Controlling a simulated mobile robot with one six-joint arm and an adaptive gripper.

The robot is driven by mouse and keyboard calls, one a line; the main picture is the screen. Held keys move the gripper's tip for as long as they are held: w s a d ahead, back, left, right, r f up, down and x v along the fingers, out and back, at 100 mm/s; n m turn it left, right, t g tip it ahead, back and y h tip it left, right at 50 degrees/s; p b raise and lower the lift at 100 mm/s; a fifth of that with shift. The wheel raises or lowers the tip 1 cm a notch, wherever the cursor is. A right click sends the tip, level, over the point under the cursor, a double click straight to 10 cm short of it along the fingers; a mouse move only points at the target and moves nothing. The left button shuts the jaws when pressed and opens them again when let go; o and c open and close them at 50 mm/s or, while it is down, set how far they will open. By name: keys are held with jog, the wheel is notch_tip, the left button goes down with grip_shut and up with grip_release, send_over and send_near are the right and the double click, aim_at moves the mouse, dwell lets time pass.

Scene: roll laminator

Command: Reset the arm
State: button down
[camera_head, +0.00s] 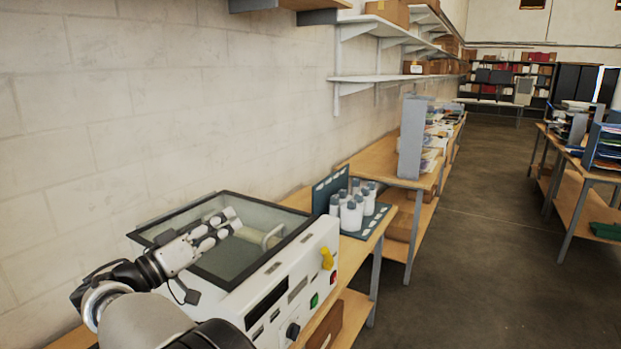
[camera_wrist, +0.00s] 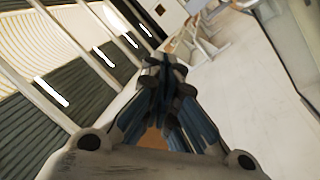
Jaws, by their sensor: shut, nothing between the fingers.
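My gripper (camera_head: 226,224) is above the glass-topped lid of the roll laminator (camera_head: 290,283) in the head view. Its fingers are together and hold nothing. In the wrist view the closed fingers (camera_wrist: 165,72) show at the middle, with the ceiling and wall behind them. My arm hides part of the cover's left side. I cannot tell whether the gripper touches the cover.
White bottles (camera_head: 351,214) stand by a dark panel on the bench right of the laminator. A grey upright divider (camera_head: 411,138) stands on a farther table. White wall shelves (camera_head: 380,78) hang above. The floor (camera_head: 470,260) to the right is clear.

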jog(key=s+d+n+g+y, duration=0.1)
jog(key=d+g, duration=0.2)
jog(key=d, duration=0.7)
jog(key=s+d+g+y, duration=0.1)
jog(key=s+d+g, duration=0.15)
jog(key=d, duration=0.75)
jog(key=s+d+f+g+y, duration=0.25)
jog(key=s+d+g, duration=0.25)
jog(key=s+d, duration=0.55)
jog(key=s+f+y, duration=0.4)
jog(key=s+f, duration=0.1)
jog(key=s, duration=0.6)
jog(key=s+d+f+y, duration=0.1)
jog(key=s+f+y, duration=0.3)
jog(key=s, duration=0.7)
jog(key=shift+f+n+y, duration=0.35)
jog(key=shift+f+n, duration=0.05)
jog(key=shift+f, duration=0.1)
jog(key=shift+d, duration=0.1)
